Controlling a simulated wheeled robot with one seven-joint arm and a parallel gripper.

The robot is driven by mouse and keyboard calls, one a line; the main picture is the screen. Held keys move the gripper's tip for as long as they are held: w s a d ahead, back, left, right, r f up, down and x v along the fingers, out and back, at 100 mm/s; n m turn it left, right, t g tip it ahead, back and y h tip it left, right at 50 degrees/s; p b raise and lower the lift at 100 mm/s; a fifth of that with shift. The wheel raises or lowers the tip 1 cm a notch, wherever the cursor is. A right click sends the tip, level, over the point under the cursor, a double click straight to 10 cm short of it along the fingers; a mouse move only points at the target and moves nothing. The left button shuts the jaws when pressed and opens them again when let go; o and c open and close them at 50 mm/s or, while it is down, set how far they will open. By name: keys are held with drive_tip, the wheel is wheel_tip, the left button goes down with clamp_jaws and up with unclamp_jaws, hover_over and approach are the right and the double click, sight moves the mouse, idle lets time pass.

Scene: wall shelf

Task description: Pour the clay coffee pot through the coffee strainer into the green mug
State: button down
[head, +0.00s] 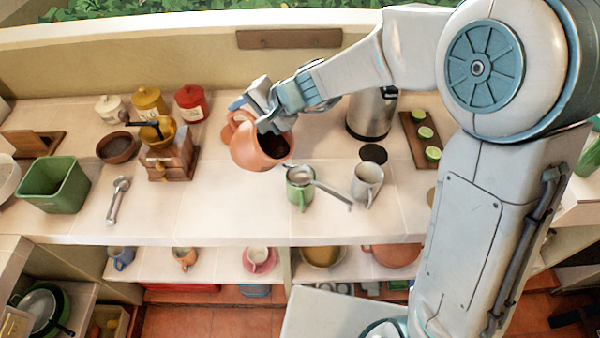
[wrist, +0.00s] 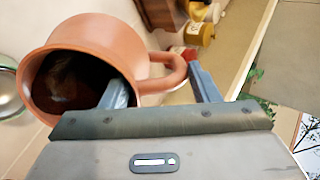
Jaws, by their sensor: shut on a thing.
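The clay coffee pot (head: 252,152) is held tilted above the counter in my gripper (head: 262,118), its mouth toward the lower right. In the wrist view the pot (wrist: 95,50) shows dark contents inside, and my gripper (wrist: 165,95) is shut on it at the handle side. The coffee strainer (head: 302,175) lies over the green mug (head: 298,195), its handle out to the right. The pot's mouth is just left of and above the strainer. No stream of coffee shows. The inside of the mug is hidden by the strainer.
A white mug (head: 367,183) stands right of the green mug. A steel flask (head: 371,113) and a board with limes (head: 422,140) are behind it. The counter between spoon and green mug is clear.

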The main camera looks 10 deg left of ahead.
drive_tip(key=shift+d+r+y+b, duration=0.1)
drive_tip(key=shift+d+y+b, duration=0.45)
drive_tip(key=shift+b, duration=1.45)
drive_tip(key=shift+a, duration=0.15)
drive_tip(key=r+p, duration=0.1)
drive_tip(key=p, duration=0.1)
drive_tip(key=shift+a+r+p, duration=0.1)
drive_tip(key=shift+a+p, duration=0.1)
drive_tip(key=shift+p, duration=0.2)
drive_tip(key=a+h+p, duration=0.1)
drive_tip(key=h+p, duration=0.1)
drive_tip(key=p, duration=0.3)
drive_tip(key=shift+a, duration=0.2)
drive_tip(key=shift+w+a+f+b, duration=0.1)
drive_tip(key=shift+a+f+b, duration=0.2)
drive_tip(key=shift+f, duration=0.4)
drive_tip(key=shift+w+a+f+h, duration=0.15)
drive_tip(key=shift+a+h, duration=0.15)
drive_tip(key=shift+h, duration=0.25)
